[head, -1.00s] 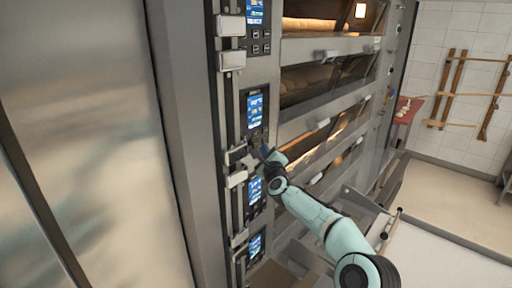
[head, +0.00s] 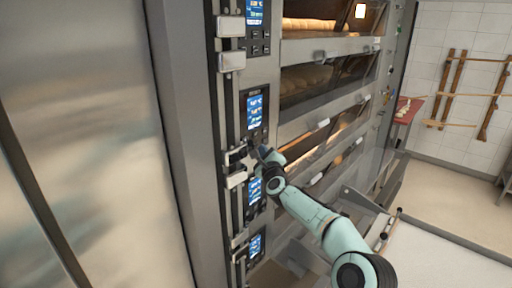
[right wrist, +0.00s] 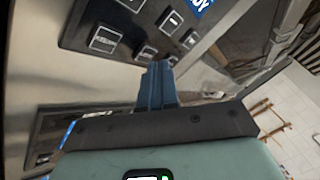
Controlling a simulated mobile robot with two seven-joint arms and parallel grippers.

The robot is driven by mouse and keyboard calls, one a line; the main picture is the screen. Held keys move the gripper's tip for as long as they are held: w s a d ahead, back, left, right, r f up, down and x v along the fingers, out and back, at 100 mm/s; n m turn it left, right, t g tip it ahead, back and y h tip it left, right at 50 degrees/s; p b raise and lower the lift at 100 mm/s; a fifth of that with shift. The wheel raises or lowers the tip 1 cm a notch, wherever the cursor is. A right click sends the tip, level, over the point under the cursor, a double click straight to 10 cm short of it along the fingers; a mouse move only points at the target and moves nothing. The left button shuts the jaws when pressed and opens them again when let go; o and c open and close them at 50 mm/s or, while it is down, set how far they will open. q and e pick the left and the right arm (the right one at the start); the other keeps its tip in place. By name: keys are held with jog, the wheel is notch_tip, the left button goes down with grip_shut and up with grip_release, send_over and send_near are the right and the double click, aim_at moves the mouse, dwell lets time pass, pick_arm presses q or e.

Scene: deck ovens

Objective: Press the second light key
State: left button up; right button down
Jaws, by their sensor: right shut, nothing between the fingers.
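A stack of deck ovens shows in the head view, with a column of control panels, each with a lit blue screen and small keys. My right gripper (head: 259,151) is at the keys just below the screen of the second panel down (head: 257,111). In the right wrist view its shut fingers (right wrist: 157,70) point at a black key panel with several square keys, such as one large key (right wrist: 104,39) to the left and smaller ones by the fingertips (right wrist: 147,52). The fingertips partly cover the lower keys; I cannot tell whether they touch. My left gripper is out of view.
White-grey handles (head: 231,62) and vertical rails stand left of the panels. Oven door handles (head: 322,124) stick out to the right. A large steel surface (head: 90,130) fills the left. Floor (head: 455,190) is clear at the right.

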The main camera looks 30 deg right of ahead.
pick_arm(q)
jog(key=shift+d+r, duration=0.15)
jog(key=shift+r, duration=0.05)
pick_arm(e)
jog(key=shift+w+a+r, duration=0.25)
jog(key=shift+w+a, duration=0.1)
dwell(1.4)
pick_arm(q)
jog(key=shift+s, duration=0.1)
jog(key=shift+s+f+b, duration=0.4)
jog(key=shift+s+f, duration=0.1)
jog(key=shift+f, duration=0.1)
pick_arm(e)
jog(key=shift+a+f+y, duration=0.2)
jog(key=shift+f+y, duration=0.1)
jog(key=shift+f, duration=0.25)
jog(key=shift+s, duration=0.1)
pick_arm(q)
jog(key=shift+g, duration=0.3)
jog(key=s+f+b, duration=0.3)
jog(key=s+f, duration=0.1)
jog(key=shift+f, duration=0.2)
pick_arm(e)
jog(key=s, duration=0.1)
jog(key=s+d, duration=0.1)
jog(key=s, duration=0.1)
jog(key=s+d, duration=0.1)
jog(key=shift+s+d+r, duration=0.1)
jog(key=shift+s+r, duration=0.1)
jog(key=shift+s, duration=0.1)
